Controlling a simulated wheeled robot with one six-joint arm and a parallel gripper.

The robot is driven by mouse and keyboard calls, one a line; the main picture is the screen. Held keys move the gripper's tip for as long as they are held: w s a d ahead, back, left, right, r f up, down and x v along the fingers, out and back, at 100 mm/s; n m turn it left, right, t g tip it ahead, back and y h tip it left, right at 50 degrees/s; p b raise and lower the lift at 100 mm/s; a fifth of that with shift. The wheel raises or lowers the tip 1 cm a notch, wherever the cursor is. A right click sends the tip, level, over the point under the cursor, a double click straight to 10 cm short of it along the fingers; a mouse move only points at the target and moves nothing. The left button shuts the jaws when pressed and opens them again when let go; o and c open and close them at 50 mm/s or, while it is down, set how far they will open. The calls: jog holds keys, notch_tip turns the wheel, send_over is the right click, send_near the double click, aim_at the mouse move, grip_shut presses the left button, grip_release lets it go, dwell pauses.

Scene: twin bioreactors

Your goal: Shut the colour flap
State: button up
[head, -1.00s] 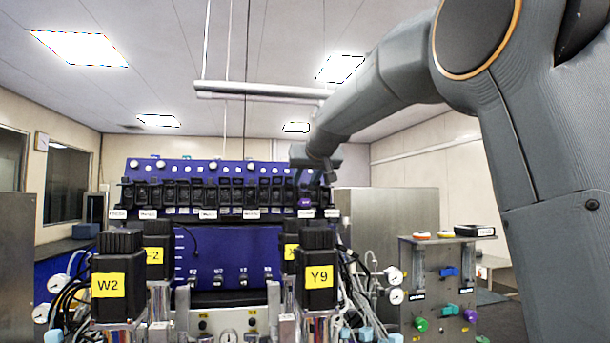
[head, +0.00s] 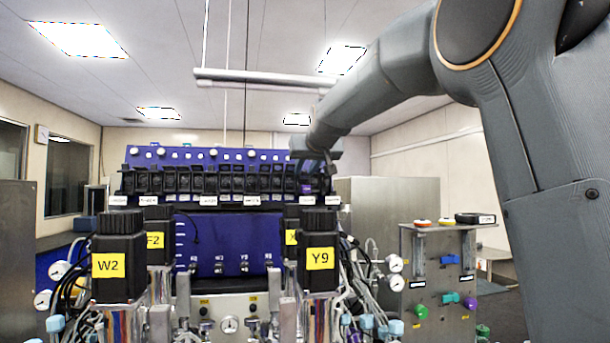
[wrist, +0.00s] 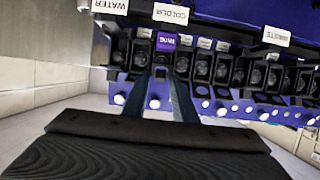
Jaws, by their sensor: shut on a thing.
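The colour flap is a small dark flap in the row on the blue panel, under the COLOUR label (wrist: 171,13) in the wrist view. A purple tag (wrist: 166,42) marks its place, and the tag also shows in the head view (head: 306,188). My gripper (wrist: 160,78) has its two fingers closed in on a dark piece in line with the purple tag, which I take as the flap (wrist: 160,71). Its exact angle is hard to see. In the head view my wrist hides the fingertips.
Several dark neighbouring flaps (head: 225,182) stand close on the left. A steel panel with gauges and knobs (head: 437,285) is at the right.

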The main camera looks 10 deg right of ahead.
jog(key=shift+f+t+b, duration=0.35)
jog(key=shift+t+b, duration=0.45)
jog(key=shift+b, duration=2.05)
jog(key=shift+f+t+b, duration=0.35)
jog(key=shift+t+b, duration=0.45)
jog(key=shift+b, duration=2)
jog(key=shift+s+t+b, duration=0.1)
jog(key=shift+t+b, duration=0.3)
jog(key=shift+b, duration=0.8)
jog(key=o, duration=0.7)
jog(key=shift+s, duration=0.1)
jog(key=shift+s+b, duration=1.35)
jog(key=shift+s, duration=2.45)
jog(key=shift+r, duration=0.1)
